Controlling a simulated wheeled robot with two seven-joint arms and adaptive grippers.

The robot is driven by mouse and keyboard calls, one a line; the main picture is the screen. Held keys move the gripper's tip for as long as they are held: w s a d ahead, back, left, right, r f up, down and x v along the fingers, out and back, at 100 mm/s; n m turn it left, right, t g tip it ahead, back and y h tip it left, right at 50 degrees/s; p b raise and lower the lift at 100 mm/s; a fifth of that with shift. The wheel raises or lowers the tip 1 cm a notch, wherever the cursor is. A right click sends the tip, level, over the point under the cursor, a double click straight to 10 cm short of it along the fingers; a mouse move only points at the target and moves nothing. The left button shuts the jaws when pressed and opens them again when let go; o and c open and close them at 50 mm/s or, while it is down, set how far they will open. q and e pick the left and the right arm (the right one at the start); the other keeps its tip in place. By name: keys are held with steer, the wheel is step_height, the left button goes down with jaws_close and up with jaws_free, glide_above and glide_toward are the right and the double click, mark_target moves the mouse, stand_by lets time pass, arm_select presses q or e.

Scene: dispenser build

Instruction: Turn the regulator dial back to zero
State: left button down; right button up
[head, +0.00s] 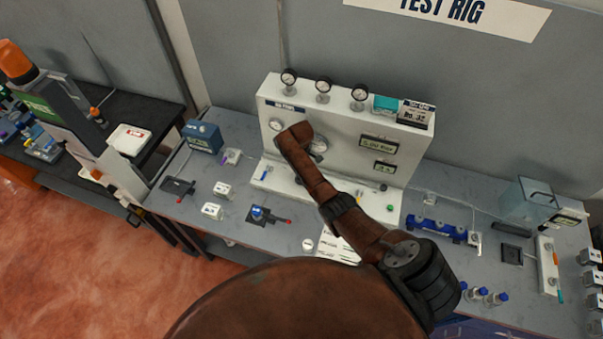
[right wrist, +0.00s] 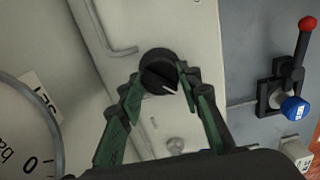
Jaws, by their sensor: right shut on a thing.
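The regulator dial (right wrist: 160,72) is a round black knob on the pale panel in the right wrist view. A white pointer line on it points to the lower right of that picture. My right gripper (right wrist: 160,80) has its green fingers on both sides of the dial and is shut on it. In the head view my right arm covers the dial and the gripper. The test rig panel (head: 345,115) stands at the back of the bench. My left gripper is not in view.
A large gauge (right wrist: 15,130) is partly seen at the left of the wrist view. A lever valve with a red knob and blue cap (right wrist: 290,105) is at the right. Several small gauges (head: 324,86) top the panel. A blue box (head: 202,137) stands left of it.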

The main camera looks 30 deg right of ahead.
steer(key=shift+w+r, duration=0.1)
steer(key=o, duration=1.2)
steer(key=shift+c, duration=0.2)
step_height(320, 180, up, 12)
stand_by(0.3)
